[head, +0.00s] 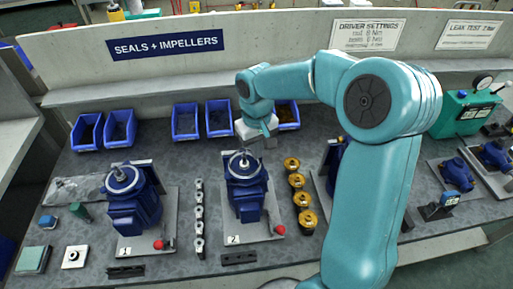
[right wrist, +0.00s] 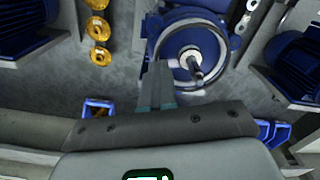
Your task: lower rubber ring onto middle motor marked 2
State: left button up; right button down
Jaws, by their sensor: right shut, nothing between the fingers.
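The middle motor (head: 245,195) is blue and stands upright on a grey plate with a tag marked 2 (head: 233,239). Its shaft points up. I cannot tell whether that band is the rubber ring. My right gripper (head: 248,146) is just above and behind the motor's top. Its fingers, also in the right wrist view (right wrist: 158,82), are shut and empty, beside the face's edge. My left gripper is not in view.
Another blue motor (head: 133,205) stands at left, and one is partly hidden behind my right arm. Brass impellers (head: 297,182) and small metal parts (head: 199,215) flank the middle motor. Blue bins (head: 185,121) line the back wall. A red knob (head: 279,230) sits at the plate's front corner.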

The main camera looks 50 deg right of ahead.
jog(key=shift+f+b, duration=0.3)
jog(key=shift+f, duration=0.2)
dwell(0.3)
jog(key=c, duration=1.4)
grip_release()
jog(key=shift+r, duration=0.15)
notch_tip(320, 180, up, 9)
jog(key=p, duration=0.7)
jog(key=shift+s, duration=0.1)
